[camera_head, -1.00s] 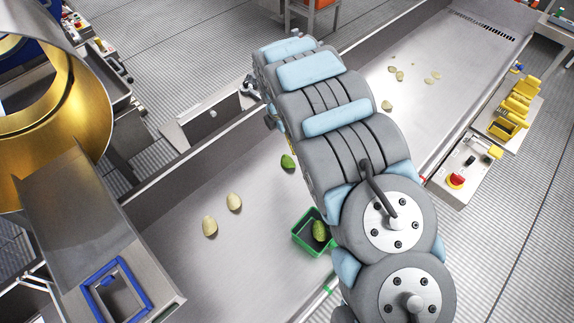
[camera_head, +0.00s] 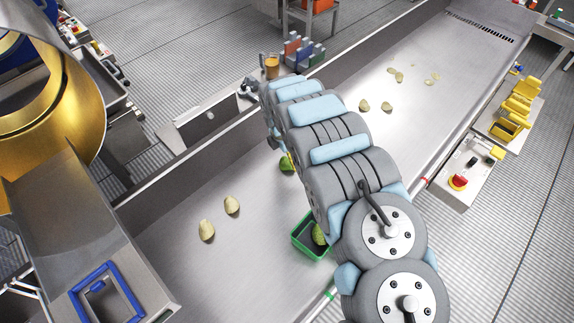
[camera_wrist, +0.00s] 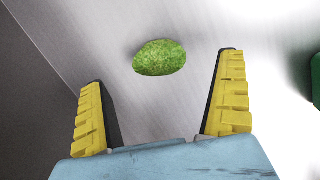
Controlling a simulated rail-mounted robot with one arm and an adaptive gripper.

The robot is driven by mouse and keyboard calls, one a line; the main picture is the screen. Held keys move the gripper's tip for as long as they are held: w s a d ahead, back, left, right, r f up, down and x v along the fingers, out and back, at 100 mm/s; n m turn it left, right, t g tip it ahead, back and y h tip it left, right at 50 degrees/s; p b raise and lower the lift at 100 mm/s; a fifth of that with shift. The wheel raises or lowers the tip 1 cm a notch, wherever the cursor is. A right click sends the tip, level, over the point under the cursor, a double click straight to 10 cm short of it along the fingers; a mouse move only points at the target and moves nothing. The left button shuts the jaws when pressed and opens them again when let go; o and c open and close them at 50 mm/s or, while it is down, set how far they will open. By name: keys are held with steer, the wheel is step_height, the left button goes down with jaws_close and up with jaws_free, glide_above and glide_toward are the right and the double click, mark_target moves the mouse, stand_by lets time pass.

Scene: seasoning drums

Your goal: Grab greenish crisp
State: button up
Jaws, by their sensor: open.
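A green crisp (camera_wrist: 160,57) lies on the metal conveyor surface, ahead of and between my fingertips in the wrist view. It also shows in the head view (camera_head: 287,166), partly hidden behind my arm. My gripper (camera_wrist: 161,72) is open and empty, its two yellow ribbed fingers spread on either side, with the crisp a little beyond the tips. In the head view the gripper is mostly hidden by my arm. A green box (camera_head: 301,245) stands on the conveyor near its right edge, holding another greenish crisp (camera_head: 318,235), partly covered by my arm.
Two pale crisps (camera_head: 206,230) (camera_head: 231,205) lie to the left on the conveyor (camera_head: 230,270). Several more pale crisps lie farther up it. A raised side wall (camera_head: 165,181) runs along the conveyor's left edge. The green box's edge (camera_wrist: 315,80) shows at right in the wrist view.

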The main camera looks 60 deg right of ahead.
mark_target(287, 163)
steer(key=shift+w+f, duration=0.1)
steer(key=shift+f, duration=2.55)
steer(key=shift+d, duration=0.1)
steer(key=c, duration=0.8)
